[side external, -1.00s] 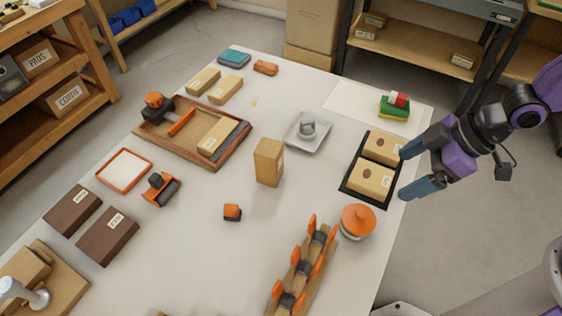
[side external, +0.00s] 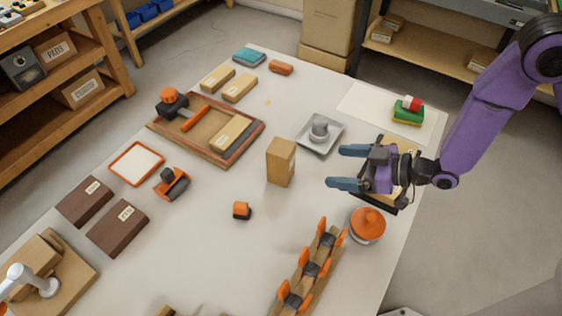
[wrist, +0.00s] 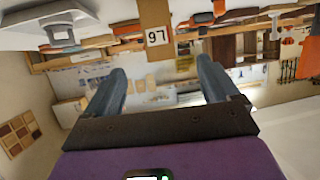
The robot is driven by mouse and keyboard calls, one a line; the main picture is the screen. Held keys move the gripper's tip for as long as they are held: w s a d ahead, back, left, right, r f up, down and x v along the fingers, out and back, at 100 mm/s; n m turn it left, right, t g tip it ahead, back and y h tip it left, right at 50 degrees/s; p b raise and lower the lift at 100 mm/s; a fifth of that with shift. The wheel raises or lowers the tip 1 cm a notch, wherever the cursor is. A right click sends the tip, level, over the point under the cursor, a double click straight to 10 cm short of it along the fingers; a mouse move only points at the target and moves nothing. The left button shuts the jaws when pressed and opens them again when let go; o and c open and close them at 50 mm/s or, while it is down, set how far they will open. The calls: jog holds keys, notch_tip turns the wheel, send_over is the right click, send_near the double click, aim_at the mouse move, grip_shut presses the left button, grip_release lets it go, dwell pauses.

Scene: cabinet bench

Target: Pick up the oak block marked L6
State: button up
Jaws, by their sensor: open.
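The tall oak block (side external: 281,162) stands upright near the middle of the white table in the side external view. In the wrist view the oak block (wrist: 152,14) shows at the top middle, with a white label reading L6, and the picture looks upside down. My gripper (side external: 343,167) is open and empty, its blue fingers pointing left towards the block, with a clear gap between. In the wrist view my gripper (wrist: 162,68) has its two fingers spread, and the block appears between their lines, beyond the tips.
A grey dish (side external: 334,144) holding a grey part sits behind and right of the block. An orange-knobbed round item (side external: 368,224) and a wooden rack with orange pieces (side external: 312,268) lie in front. A dark tray (side external: 378,201) is partly hidden under my gripper. A wooden tray (side external: 215,157) lies left.

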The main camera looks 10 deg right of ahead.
aim_at(292, 161)
jog(key=x, duration=1)
jog(key=shift+w+a+f, duration=0.1)
jog(key=shift+w+a, duration=0.05)
jog(key=shift+x, duration=2.95)
jog(key=shift+w, duration=0.1)
jog(key=c, duration=1.2)
jog(key=shift+r, duration=0.2)
